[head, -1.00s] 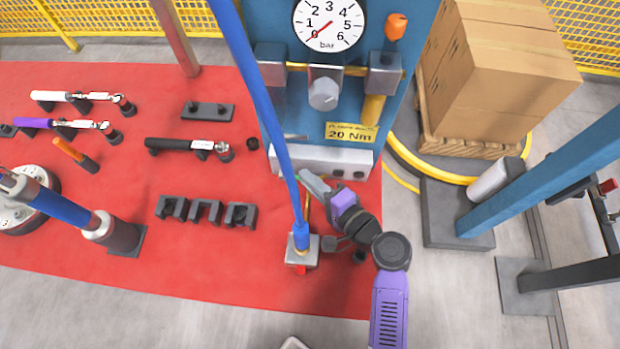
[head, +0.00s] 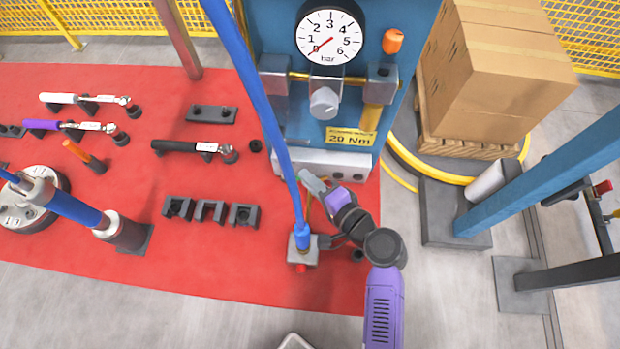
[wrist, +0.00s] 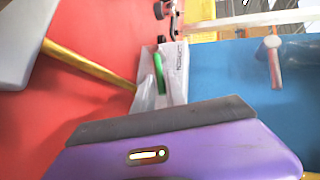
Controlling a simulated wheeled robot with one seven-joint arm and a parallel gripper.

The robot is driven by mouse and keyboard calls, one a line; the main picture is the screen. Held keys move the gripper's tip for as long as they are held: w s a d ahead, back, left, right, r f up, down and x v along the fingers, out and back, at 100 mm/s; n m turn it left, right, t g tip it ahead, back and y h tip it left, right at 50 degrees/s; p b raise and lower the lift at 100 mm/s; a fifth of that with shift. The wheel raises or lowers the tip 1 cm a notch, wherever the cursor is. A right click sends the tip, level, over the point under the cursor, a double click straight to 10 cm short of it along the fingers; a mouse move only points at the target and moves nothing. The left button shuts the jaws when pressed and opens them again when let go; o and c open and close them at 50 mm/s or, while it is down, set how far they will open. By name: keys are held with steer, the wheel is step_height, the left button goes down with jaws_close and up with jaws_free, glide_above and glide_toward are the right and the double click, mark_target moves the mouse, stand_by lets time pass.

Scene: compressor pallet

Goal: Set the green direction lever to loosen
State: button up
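The blue panel carries a gauge (head: 329,36), a grey knob (head: 323,103) and a 20 Nm plate (head: 350,136). Torque wrenches (head: 192,147) and black holders (head: 210,210) lie left on the red mat (head: 150,265).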

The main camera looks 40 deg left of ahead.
steer(key=shift+o, duration=1.1)
steer(key=shift+d, duration=0.15)
steer(key=b+v, duration=0.1)
steer(key=v, duration=0.6)
steer(key=shift+s+d+r, duration=0.1)
steer(key=shift+d+r, duration=0.05)
steer(key=shift+d, duration=0.1)
